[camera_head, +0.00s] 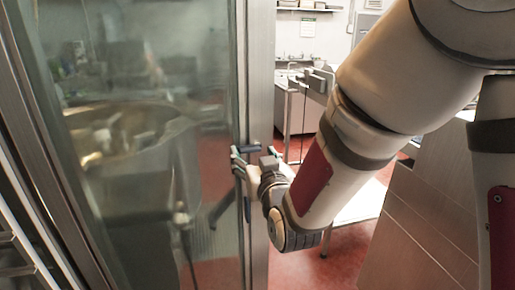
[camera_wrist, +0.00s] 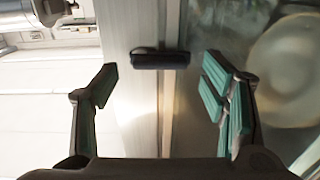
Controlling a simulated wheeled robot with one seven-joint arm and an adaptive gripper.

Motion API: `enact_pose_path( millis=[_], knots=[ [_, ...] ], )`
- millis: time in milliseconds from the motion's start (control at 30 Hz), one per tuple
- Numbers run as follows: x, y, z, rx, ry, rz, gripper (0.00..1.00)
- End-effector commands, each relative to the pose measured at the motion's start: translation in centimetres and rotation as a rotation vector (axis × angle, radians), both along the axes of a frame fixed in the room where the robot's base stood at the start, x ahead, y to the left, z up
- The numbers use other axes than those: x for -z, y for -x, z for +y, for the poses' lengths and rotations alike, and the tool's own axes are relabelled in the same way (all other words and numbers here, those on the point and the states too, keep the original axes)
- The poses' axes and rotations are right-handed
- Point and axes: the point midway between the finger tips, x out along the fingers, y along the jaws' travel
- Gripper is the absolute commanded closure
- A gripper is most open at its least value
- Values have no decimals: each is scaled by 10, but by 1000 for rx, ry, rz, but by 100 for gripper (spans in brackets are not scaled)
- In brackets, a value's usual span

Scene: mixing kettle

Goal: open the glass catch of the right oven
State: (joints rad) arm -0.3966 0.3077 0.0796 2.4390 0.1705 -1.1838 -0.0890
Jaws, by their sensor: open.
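The right oven's glass door (camera_head: 130,130) stands at the left of the head view, with a metal frame (camera_head: 260,70) along its right edge. A dark catch (camera_head: 249,147) sits on that frame. In the wrist view the catch (camera_wrist: 160,60) is a short black bar on the metal frame, lying between the two fingers and beyond their tips. My gripper (camera_head: 241,160) is at the frame beside the catch. In the wrist view my gripper (camera_wrist: 162,75) is open with green-padded fingers spread wide, and nothing is between the pads. Whether a fingertip touches the glass is unclear.
A metal table (camera_head: 345,205) stands behind my arm, and a wood-panelled cabinet (camera_head: 420,230) is at the lower right. Red floor (camera_head: 335,268) shows between them and the door. The glass reflects or shows a large round bowl (camera_head: 130,135).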

Motion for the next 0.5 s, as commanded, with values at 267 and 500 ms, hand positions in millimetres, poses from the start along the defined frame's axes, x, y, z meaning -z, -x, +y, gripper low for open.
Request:
enact_pose_path(
  millis=[267,500],
  knots=[
    [0,-9,3,0,0,0,33],
    [1,-17,5,0,0,0,33]
  ],
)
